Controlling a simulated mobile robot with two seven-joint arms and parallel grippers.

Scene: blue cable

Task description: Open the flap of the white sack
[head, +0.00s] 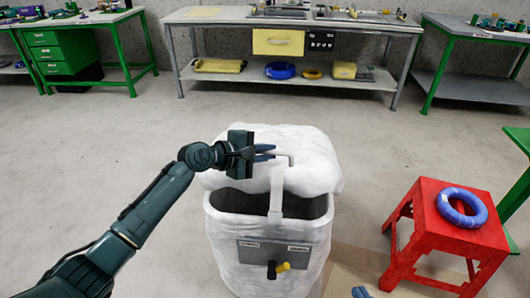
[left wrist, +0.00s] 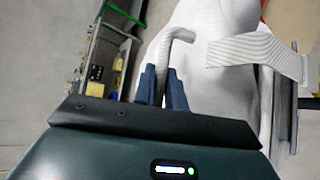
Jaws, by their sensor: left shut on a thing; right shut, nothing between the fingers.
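The white sack (head: 222,238) stands on the floor in front of me. Its puffy white flap (head: 310,165) is tilted up at the front, and a dark opening shows beneath it. A pale strap (head: 276,190) hangs from the flap across the opening. My left gripper (head: 266,153) is shut on a thin bent white handle (head: 284,155) at the flap. In the left wrist view the left fingers (left wrist: 162,88) close around this handle (left wrist: 170,42). Only blue-grey tips of my right gripper (head: 361,292) show at the bottom edge, shut and empty.
A red stool (head: 428,228) with a blue cable coil (head: 462,207) stands right of the sack. A grey plate (head: 273,252) with a black and yellow knob is on the sack's front. A long workbench (head: 225,18) stands behind; the floor between is clear.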

